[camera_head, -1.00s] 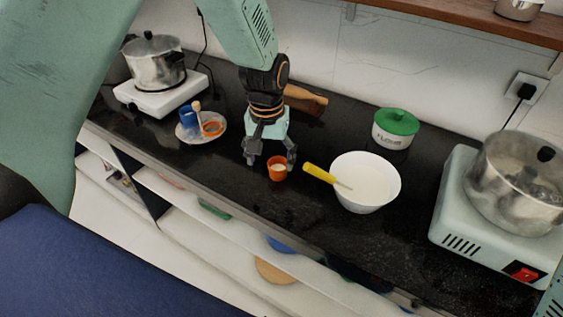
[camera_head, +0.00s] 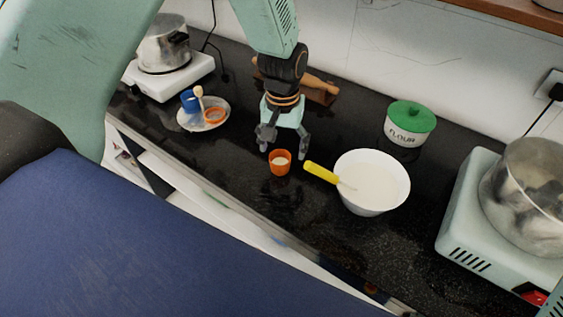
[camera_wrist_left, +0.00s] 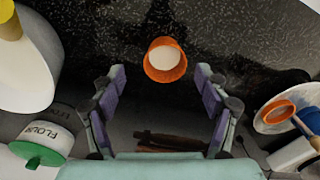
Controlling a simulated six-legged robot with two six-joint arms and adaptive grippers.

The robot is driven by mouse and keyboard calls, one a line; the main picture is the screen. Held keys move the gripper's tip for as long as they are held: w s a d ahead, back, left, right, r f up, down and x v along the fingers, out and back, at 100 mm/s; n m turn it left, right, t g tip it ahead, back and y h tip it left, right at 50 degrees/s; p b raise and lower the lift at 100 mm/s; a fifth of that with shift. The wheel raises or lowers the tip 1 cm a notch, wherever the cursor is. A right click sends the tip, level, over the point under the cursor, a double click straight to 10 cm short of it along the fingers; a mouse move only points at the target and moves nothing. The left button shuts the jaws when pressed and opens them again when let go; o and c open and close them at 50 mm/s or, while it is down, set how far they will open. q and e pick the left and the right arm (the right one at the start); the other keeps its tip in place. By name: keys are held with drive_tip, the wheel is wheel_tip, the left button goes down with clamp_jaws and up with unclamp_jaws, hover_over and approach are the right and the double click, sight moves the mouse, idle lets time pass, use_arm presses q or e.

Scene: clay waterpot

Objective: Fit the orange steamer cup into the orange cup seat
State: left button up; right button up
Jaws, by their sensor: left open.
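The orange steamer cup (camera_head: 280,164) stands upright on the black counter with pale contents inside. My left gripper (camera_head: 283,150) is open just behind it, fingers pointing down. In the left wrist view the cup (camera_wrist_left: 165,63) sits centrally, level with and slightly beyond the gap between the open fingertips (camera_wrist_left: 160,74); no contact is visible. An orange ring (camera_head: 214,122), which looks like the cup seat, lies on a white plate (camera_head: 190,125) to the left. The ring also shows at the right of the left wrist view (camera_wrist_left: 266,116). My right gripper is not in view.
A white bowl (camera_head: 372,200) with a yellow-handled tool (camera_head: 321,173) is close right of the cup. A blue cup (camera_head: 189,101) and a wooden tool share the plate. A flour jar (camera_head: 408,130), a wooden object (camera_head: 318,84) and pots on two stoves stand around.

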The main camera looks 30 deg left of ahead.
sight(280, 158)
use_arm(q)
drive_tip(key=f, duration=0.2)
drive_tip(key=a+f, duration=0.1)
drive_tip(key=f, duration=0.1)
drive_tip(key=shift+f, duration=0.15)
drive_tip(key=shift+w+d+f, duration=0.1)
drive_tip(key=shift+f, duration=0.25)
drive_tip(key=shift+d+r, duration=0.1)
drive_tip(key=shift+r, duration=0.05)
drive_tip(key=shift+c, duration=0.5)
drive_tip(key=c, duration=1)
drive_tip(key=shift+o, duration=0.2)
